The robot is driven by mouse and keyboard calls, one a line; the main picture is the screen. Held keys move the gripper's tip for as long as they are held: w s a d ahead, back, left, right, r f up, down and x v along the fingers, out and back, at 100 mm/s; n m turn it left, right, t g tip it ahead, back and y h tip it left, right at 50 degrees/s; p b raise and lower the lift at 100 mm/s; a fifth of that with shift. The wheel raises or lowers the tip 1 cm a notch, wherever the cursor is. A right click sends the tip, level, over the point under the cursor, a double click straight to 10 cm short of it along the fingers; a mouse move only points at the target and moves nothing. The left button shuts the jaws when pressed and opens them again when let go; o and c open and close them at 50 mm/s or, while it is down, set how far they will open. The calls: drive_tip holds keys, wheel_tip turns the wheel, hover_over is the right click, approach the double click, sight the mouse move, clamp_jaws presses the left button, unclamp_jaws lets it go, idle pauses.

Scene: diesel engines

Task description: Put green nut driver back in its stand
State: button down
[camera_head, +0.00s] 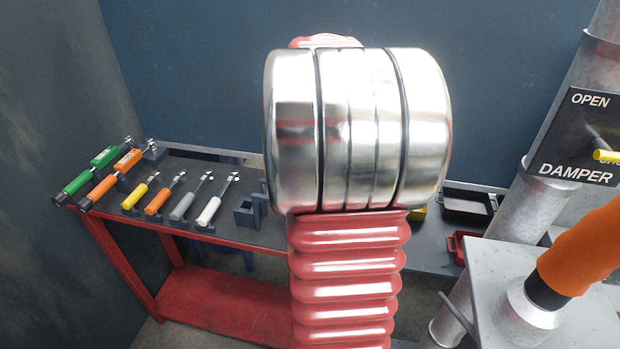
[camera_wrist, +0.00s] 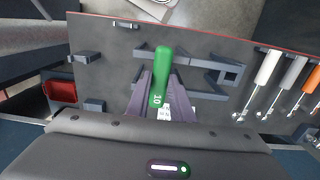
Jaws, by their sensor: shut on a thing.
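The green nut driver (camera_wrist: 163,62) is in my gripper (camera_wrist: 161,82) in the wrist view. Its handle, marked 10, sticks up between the two fingers; its lower end is hidden by the gripper. Empty dark stand parts (camera_wrist: 230,73) lie on the bench just right of the driver, beside the white driver. Another empty holder pair (camera_wrist: 85,57) is at the left. In the head view an empty stand (camera_head: 246,213) shows right of the white driver; my arm hides my gripper and the green driver there. Whether the driver touches a stand cannot be told.
White (camera_head: 208,211), grey (camera_head: 182,208), orange (camera_head: 157,203) and yellow (camera_head: 135,196) drivers lie in stands. Larger green (camera_head: 76,183) and orange (camera_head: 103,187) tools lie at the bench's left end. A red tray (camera_wrist: 61,92) is at the wrist view's left.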

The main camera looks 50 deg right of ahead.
drive_tip(key=c, duration=1.5)
unclamp_jaws()
drive_tip(key=o, duration=0.4)
drive_tip(key=shift+s, duration=0.1)
drive_tip(key=shift+r, duration=1.9)
drive_tip(key=shift+r, duration=2.9)
